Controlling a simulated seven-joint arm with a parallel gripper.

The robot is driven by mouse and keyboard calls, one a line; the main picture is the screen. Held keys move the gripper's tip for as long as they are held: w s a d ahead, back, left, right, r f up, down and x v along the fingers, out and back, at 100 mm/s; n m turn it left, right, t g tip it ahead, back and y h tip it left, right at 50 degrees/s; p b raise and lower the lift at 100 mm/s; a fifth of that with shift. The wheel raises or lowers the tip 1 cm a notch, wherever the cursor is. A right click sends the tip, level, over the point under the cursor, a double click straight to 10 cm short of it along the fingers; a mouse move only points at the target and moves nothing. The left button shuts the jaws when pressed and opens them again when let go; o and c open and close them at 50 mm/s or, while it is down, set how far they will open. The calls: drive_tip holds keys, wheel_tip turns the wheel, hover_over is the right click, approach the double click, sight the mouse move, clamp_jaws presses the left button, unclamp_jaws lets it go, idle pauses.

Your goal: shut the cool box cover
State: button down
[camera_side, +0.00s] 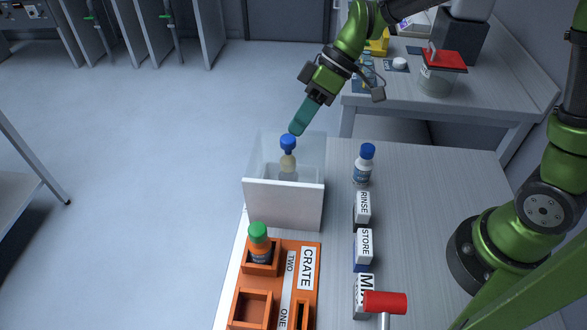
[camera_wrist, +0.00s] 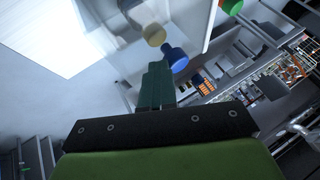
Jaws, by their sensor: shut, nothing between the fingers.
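In the wrist view, the fingers (camera_wrist: 155,85) point toward the blue cap (camera_wrist: 175,58), and a bright white panel (camera_wrist: 60,30) lies to the left.
A blue-capped bottle (camera_side: 363,167) and boxes marked RINSE (camera_side: 362,208) and STORE (camera_side: 363,243) stand right of the box. An orange crate (camera_side: 250,307) with a green-capped bottle (camera_side: 258,236) is in front. A red-headed item (camera_side: 385,302) is at lower right.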

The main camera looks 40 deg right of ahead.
drive_tip(key=shift+s+a+f, duration=0.1)
drive_tip(key=shift+s+a, duration=0.2)
drive_tip(key=w+d+r, duration=0.2)
drive_tip(key=d+r, duration=0.6)
drive_tip(key=d, duration=0.2)
drive_tip(key=s+d+m+t+h, duration=0.2)
drive_tip(key=s+m+t, duration=0.1)
drive_tip(key=s+m, duration=0.3)
drive_tip(key=s+d+m+t+h, duration=0.1)
drive_tip(key=s+m+t+h, duration=0.2)
drive_tip(key=s, duration=0.6)
drive_tip(key=m, duration=0.2)
drive_tip(key=shift+s+d+r+m, duration=0.3)
drive_tip(key=shift+s+d+m, duration=0.1)
